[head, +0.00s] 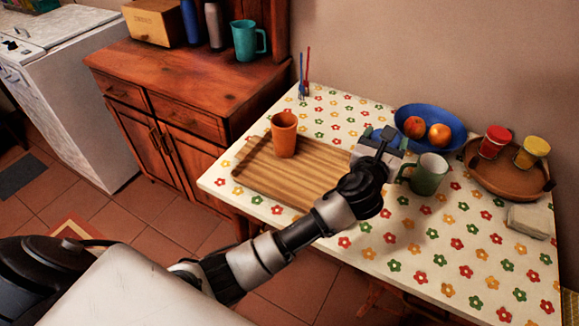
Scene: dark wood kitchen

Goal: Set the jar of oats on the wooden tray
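The wooden tray (262,172) is a striped rectangular board on the left part of the table, with an orange cup (284,138) upright near its back edge. My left gripper (378,138) is over the table just right of the tray. A pale thing with blue at its top (362,153) shows right at the gripper, mostly hidden by it. It may be the jar of oats, but I cannot tell for sure, nor whether the fingers are closed on it. My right gripper is not in view.
A green mug (429,174) stands close to the right of my gripper. Behind are a blue bowl of fruit (455,113) and a round brown tray (490,178) with red-topped and yellow-topped containers. The tray's front and middle are clear.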

